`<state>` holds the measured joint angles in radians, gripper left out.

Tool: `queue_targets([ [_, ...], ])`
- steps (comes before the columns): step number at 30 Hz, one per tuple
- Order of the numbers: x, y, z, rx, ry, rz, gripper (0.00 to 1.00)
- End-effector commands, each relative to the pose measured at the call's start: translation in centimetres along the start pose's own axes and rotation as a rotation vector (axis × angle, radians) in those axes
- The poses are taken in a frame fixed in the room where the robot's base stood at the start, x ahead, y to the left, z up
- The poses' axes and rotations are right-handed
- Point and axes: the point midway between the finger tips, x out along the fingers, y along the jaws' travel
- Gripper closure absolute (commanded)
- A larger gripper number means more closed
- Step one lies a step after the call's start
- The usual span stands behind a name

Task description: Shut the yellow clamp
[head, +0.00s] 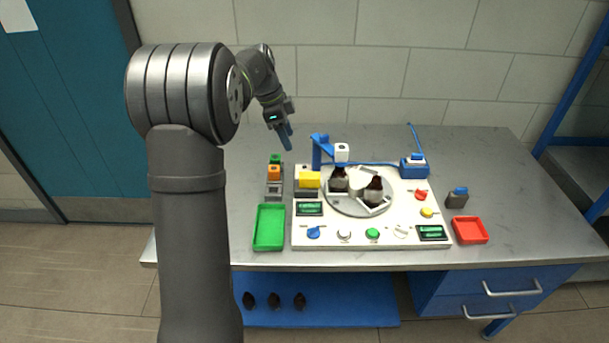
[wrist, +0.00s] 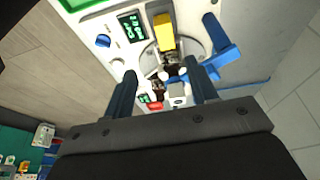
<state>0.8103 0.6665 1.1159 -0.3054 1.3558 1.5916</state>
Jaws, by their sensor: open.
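The yellow clamp (head: 309,180) is a yellow block on a dark base, at the left edge of the round turntable (head: 330,203) on the white board. It also shows in the wrist view as a yellow bar (wrist: 163,33) beyond my fingers. I cannot tell whether the clamp is open or shut. My gripper (head: 285,136) is open and empty, with its blue fingers pointing down, above and behind the clamp, apart from it. In the wrist view the two fingers (wrist: 165,82) stand well apart. Two dark bottles (head: 339,180) (head: 375,190) stand on the turntable.
A blue post with an arm (head: 317,153) rises behind the clamp. Green, orange and grey blocks (head: 274,173) stand to its left. A green tray (head: 269,227), a red tray (head: 470,230) and coloured knobs (head: 372,233) lie nearer the front.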

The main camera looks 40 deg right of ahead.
Motion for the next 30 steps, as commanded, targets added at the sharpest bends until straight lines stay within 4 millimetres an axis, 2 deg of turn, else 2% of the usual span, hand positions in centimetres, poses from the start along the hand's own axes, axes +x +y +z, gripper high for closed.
queue_targets([
  [1, -0.3, -0.5, 0.8, 0.002, 0.036, 0.003, 0.47],
  [5, -0.5, -0.9, 1.3, 0.017, 0.090, 0.008, 0.47],
  [10, 1.1, -0.9, 1.1, 0.020, 0.098, 0.009, 0.47],
  [24, 11.1, -0.8, 0.2, 0.020, 0.094, 0.009, 0.47],
  [30, 14.6, -0.8, -0.2, 0.019, 0.095, 0.007, 0.47],
])
